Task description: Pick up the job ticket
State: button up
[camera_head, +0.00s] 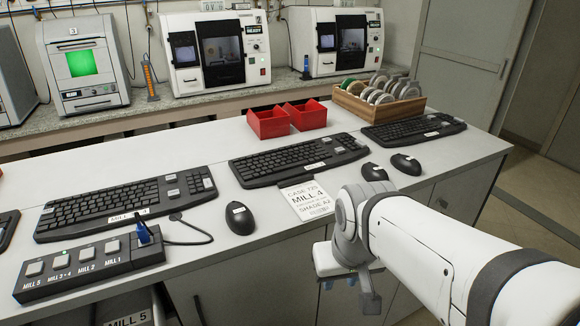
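The job ticket (308,200) is a white paper with printed lines reading "CASE 725", "MILL 4" and "SHADE A2". It lies at the front edge of the white counter, below the middle keyboard. Its lower right part is close to my arm's wrist in the picture. My gripper (340,284) points downward in front of the counter edge, below and right of the ticket in the picture. It appears apart from the ticket. Small blue parts show at its lower end, but the fingers are too small and partly hidden to tell whether they are open.
The middle keyboard (298,158) and a mouse (240,218) sit near the ticket. Two mice lie right of it. A labelled switch box (90,264) with a blue plug is at the left front. Red bins (268,123) and a wooden disc rack (378,105) stand behind.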

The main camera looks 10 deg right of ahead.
aim_at(308, 199)
jog(key=u, duration=1.55)
jog(key=k, duration=1.1)
jog(key=z, duration=0.95)
jog(key=i, duration=1.5)
jog(key=z, duration=0.05)
